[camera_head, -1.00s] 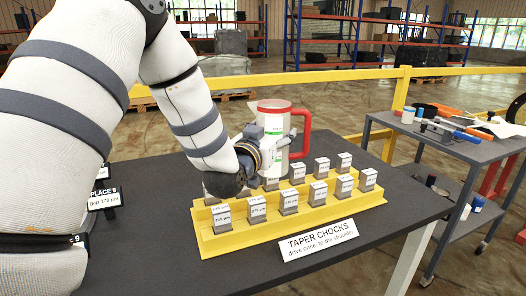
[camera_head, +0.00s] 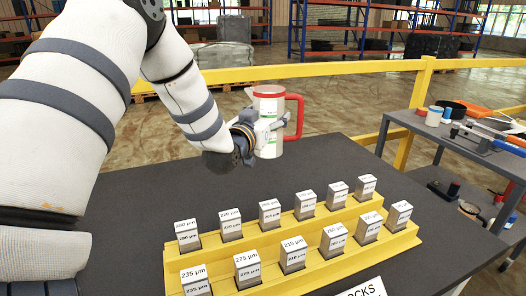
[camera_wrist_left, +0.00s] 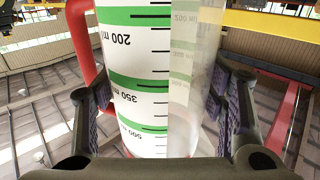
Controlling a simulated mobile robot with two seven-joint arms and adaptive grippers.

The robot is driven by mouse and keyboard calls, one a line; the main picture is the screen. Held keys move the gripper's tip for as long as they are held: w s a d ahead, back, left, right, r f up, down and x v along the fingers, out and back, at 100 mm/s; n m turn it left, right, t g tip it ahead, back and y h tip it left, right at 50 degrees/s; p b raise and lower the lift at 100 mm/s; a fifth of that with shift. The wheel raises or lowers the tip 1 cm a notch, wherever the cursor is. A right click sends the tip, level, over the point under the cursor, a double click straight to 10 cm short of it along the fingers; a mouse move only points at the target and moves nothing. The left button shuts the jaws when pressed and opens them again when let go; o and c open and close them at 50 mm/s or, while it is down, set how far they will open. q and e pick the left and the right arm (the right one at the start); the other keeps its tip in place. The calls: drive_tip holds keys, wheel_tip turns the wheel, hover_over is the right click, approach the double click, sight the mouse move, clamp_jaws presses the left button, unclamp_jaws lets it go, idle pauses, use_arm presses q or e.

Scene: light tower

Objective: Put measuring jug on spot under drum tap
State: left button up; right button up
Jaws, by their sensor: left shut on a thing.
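The measuring jug (camera_head: 268,108) is a clear and white vessel with a red rim, a red handle on its right and green scale bands. My left gripper (camera_head: 266,131) is shut around its body, and the jug looks upright near the table's far edge. In the left wrist view the jug (camera_wrist_left: 135,85) fills the middle between the two fingers of my left gripper (camera_wrist_left: 165,108), with scale marks facing the camera. I cannot tell its exact height over the table. The drum tap and the spot under it are not in view. My right gripper is not in view.
A yellow stepped rack (camera_head: 325,258) with several labelled metal chocks stands on the dark table (camera_head: 125,210). A grey tool trolley (camera_head: 455,150) stands at the right, beyond a gap. A yellow rail (camera_head: 350,68) runs behind. The table left of the rack is clear.

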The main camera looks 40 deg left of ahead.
use_arm(q)
drive_tip(key=w+a+f+b, duration=0.1)
drive_tip(key=w+a+f, duration=0.1)
drive_tip(key=f, duration=0.3)
drive_tip(key=w+a+f+b, duration=0.2)
drive_tip(key=w+a+f, duration=0.1)
drive_tip(key=a+f, duration=0.2)
drive_tip(key=shift+f, duration=0.7)
drive_tip(key=o, duration=1.2)
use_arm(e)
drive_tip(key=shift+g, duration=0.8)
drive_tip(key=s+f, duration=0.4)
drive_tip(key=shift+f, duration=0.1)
use_arm(q)
drive_tip(key=shift+r, duration=0.1)
